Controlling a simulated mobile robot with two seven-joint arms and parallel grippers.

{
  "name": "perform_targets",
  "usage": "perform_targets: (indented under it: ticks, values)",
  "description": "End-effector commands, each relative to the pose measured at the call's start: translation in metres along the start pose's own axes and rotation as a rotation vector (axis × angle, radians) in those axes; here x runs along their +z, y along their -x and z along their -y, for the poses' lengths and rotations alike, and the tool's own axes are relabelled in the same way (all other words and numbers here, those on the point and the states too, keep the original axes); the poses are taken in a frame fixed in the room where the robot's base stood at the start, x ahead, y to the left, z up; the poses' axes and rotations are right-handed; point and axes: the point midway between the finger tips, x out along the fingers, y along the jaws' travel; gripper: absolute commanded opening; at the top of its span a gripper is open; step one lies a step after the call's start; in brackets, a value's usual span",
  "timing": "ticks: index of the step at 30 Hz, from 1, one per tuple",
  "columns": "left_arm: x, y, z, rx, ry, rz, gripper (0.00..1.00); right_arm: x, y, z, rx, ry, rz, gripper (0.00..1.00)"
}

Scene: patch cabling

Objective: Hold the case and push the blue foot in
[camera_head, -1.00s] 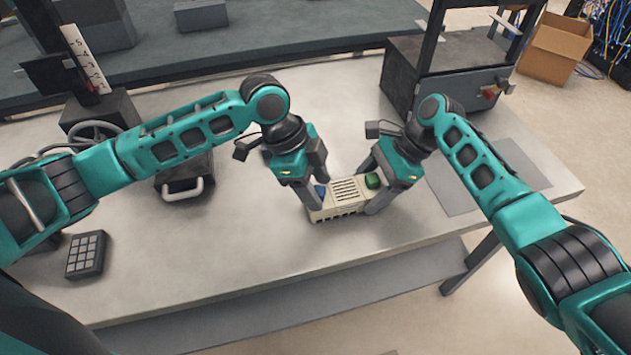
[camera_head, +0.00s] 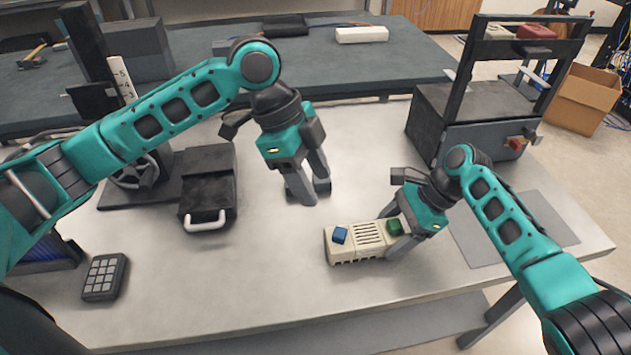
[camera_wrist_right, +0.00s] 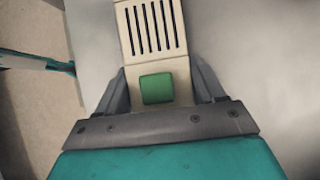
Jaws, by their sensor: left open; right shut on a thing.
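The beige case (camera_head: 345,254) with a slotted vent lies on the table's front middle. A blue foot (camera_head: 340,235) is on its left end and a green foot (camera_head: 393,227) on its right end. My right gripper (camera_head: 398,236) is shut on the case's right end; in the right wrist view its fingers (camera_wrist_right: 160,90) flank the case (camera_wrist_right: 124,18) beside the green foot (camera_wrist_right: 156,88). My left gripper (camera_head: 308,192) is open and empty, above and behind the case's left end, apart from it. The blue foot is out of the right wrist view.
A black device with a white handle (camera_head: 205,222) and a keypad (camera_head: 104,277) stand to the left. A black framed machine (camera_head: 460,115) stands behind right. A flat grey mat (camera_head: 515,230) lies at right. The table (camera_head: 260,265) left of the case is clear.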

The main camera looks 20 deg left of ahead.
Motion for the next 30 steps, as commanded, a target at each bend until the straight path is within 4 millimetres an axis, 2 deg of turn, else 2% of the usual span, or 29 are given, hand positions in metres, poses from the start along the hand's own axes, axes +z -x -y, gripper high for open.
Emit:
perform_targets:
  ticks: [7,8,16,25,30]
  values:
    - [0.0,0.0,0.0,-0.001,0.0,0.0,0.56,0.0,0.0,0.0,0.001,0.001,0.0,0.37]
    - [0.0,0.0,0.0,-0.001,0.0,0.0,0.56,0.0,0.0,0.0,0.001,0.001,0.0,0.71]
    - [0.0,-0.001,0.0,-0.001,0.0,0.0,0.56,0.0,0.0,0.0,0.001,0.0,0.0,0.97]
    - [0.0,-0.001,0.0,-0.001,0.0,0.0,0.56,0.0,0.002,0.0,0.0,0.0,0.0,0.98]
    - [0.0,-0.001,0.0,-0.001,0.0,0.0,0.56,-0.001,0.024,0.001,-0.003,0.0,-0.001,0.98]
